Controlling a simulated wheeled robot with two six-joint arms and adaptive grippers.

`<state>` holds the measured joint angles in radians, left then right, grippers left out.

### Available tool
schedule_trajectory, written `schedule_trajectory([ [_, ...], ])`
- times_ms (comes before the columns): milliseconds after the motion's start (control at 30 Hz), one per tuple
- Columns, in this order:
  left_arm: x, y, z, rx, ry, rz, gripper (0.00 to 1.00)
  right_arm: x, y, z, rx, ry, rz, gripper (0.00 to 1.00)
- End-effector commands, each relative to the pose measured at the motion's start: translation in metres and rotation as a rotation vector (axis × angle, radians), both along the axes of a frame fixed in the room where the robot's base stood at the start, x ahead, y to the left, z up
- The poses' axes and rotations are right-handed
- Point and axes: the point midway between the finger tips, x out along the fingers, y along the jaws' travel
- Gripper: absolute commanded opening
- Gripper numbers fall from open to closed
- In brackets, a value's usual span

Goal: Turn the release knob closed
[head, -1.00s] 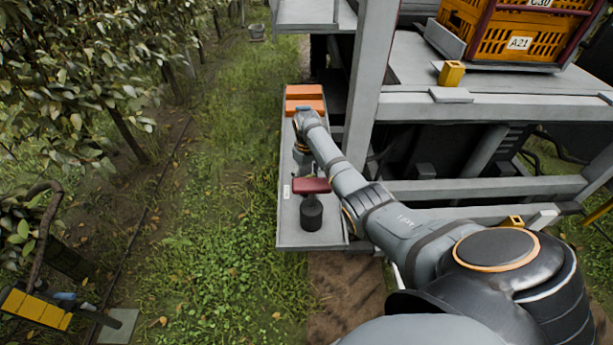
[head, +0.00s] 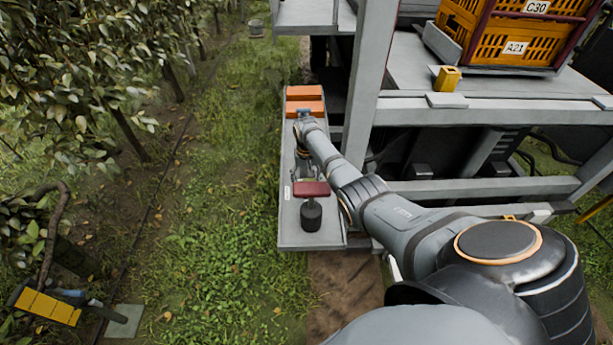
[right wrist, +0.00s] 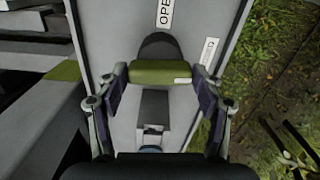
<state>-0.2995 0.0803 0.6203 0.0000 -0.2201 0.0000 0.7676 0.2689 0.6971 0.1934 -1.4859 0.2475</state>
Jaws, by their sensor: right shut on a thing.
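The release knob has a bar-shaped handle, red on the side seen in the head view (head: 311,188), on a dark round post (head: 311,215). In the right wrist view the handle's facing side is olive green (right wrist: 160,72). My right gripper (right wrist: 162,88) has one finger at each end of the bar and is shut on it. Its fingers are partly hidden by the handle and arm in the head view. An "OPEN" label (right wrist: 165,12) lies beyond the knob, and a white, apparently "CLOSED" label (right wrist: 209,52) lies to its right. My left gripper is not in view.
The knob stands on a narrow grey side panel (head: 290,235) with orange blocks (head: 304,92) at its far end. A grey machine frame (head: 480,108) carrying an orange crate (head: 490,42) is on the right. Grass (head: 220,220) and trees lie to the left.

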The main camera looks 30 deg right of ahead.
Motion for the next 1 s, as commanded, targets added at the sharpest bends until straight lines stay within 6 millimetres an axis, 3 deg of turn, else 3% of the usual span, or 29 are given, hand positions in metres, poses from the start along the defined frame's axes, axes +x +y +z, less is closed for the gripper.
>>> schedule_trajectory([
  [333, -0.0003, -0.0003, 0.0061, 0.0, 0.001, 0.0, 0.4, 0.0012, -0.0005, 0.0014, -0.001, -0.004, -0.104, 0.36],
  [767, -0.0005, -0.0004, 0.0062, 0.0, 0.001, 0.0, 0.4, 0.0014, -0.0007, 0.0013, -0.001, -0.005, -0.114, 0.36],
  [800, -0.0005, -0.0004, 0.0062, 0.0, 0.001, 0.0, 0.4, 0.0014, -0.0008, 0.0013, -0.001, -0.005, -0.114, 0.72],
  [933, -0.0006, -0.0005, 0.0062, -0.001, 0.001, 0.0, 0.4, 0.0011, -0.0007, 0.001, -0.001, -0.004, -0.113, 0.89],
  [1000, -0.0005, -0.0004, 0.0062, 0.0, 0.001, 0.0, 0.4, 0.0009, -0.0006, 0.0008, -0.001, -0.003, -0.113, 0.91],
])
